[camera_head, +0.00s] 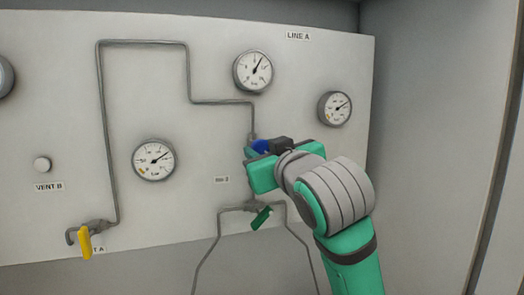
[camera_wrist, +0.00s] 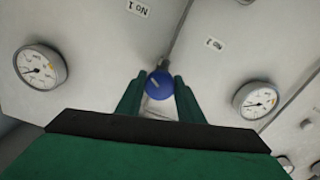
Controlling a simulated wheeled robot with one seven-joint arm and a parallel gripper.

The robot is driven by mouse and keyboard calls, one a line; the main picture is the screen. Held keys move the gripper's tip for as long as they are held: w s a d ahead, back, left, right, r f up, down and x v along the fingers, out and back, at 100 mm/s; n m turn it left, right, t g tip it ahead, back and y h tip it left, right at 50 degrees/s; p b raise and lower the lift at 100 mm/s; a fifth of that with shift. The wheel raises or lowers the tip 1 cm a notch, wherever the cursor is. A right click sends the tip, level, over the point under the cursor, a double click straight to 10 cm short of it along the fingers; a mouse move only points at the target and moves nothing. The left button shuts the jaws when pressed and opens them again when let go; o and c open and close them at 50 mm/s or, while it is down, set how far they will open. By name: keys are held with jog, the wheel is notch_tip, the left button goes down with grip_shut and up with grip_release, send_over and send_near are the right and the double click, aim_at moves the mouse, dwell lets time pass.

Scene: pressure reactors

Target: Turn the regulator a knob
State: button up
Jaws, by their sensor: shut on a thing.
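The regulator knob is a round blue knob with a light mark on its face. It sits between my fingers in the wrist view (camera_wrist: 160,84). In the head view only part of the blue knob (camera_head: 261,146) shows, as my gripper covers the rest. My gripper (camera_head: 257,163) is green and reaches the panel below the LINE A gauge. In the wrist view my gripper (camera_wrist: 159,92) has one finger on each side of the knob, shut on it. The contact on the knob's sides is partly hidden.
The grey panel (camera_head: 210,120) carries several round gauges, one above the knob (camera_head: 253,70) and one to its right (camera_head: 335,108). A green valve handle (camera_head: 262,217) sits just below my gripper. A yellow handle (camera_head: 86,241) is at lower left. Thin pipes run along the panel.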

jog(key=shift+n, duration=2.7)
jog(key=o, duration=1.1)
jog(key=shift+c, duration=0.2)
jog(key=v, duration=1)
jog(key=shift+s, duration=0.4)
